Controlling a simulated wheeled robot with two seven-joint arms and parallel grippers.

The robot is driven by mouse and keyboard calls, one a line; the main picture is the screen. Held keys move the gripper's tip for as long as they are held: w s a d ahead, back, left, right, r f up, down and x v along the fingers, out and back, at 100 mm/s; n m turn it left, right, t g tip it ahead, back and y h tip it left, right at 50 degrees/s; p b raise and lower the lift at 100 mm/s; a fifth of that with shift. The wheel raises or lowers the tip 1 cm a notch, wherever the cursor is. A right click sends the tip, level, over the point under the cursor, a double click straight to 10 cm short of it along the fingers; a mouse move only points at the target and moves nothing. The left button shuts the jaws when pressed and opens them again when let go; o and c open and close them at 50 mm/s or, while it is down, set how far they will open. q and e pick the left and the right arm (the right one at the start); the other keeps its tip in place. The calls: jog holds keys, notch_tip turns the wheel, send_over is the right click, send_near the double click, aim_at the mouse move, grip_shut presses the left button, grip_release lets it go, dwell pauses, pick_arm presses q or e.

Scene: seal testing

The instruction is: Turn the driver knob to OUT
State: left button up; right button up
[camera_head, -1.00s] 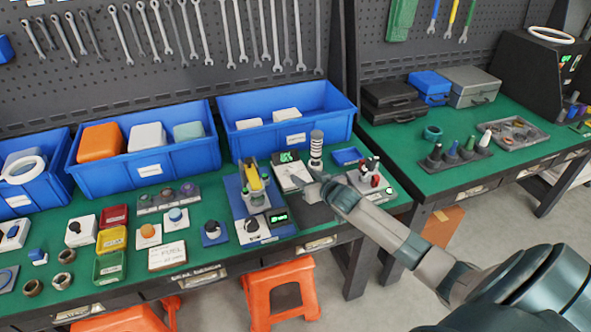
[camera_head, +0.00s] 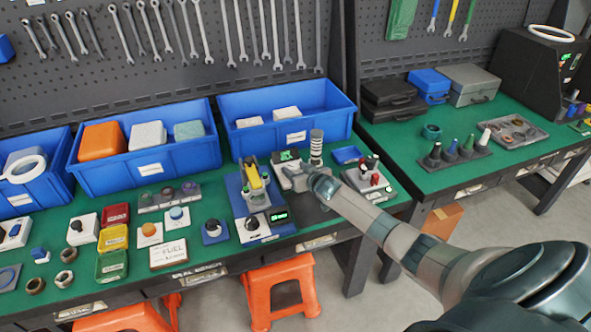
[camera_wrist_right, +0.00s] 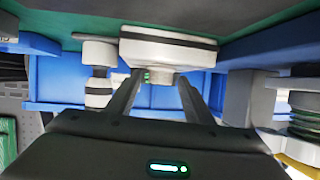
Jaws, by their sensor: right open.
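My right gripper (camera_head: 286,180) is open and reaches over a white box on the green bench, just left of the black-and-white striped cylinder (camera_head: 316,144). In the right wrist view, which looks upside down, the white box with a dark band (camera_wrist_right: 168,50) hangs at the top. A short pale knob (camera_wrist_right: 162,78) sticks out from it between the two open fingertips. I see no clear contact. This appears to be the driver knob; its pointer and any OUT mark are hidden. My left gripper is not in view.
A yellow-topped fixture on a blue base (camera_head: 239,207) stands close left. A white box with red and black knobs (camera_head: 360,181) stands close right. A blue bin (camera_head: 345,126) stands behind. Several knob and button boxes fill the left bench.

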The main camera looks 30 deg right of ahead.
jog(key=shift+c, duration=0.2)
jog(key=c, duration=1)
jog(key=shift+o, duration=0.2)
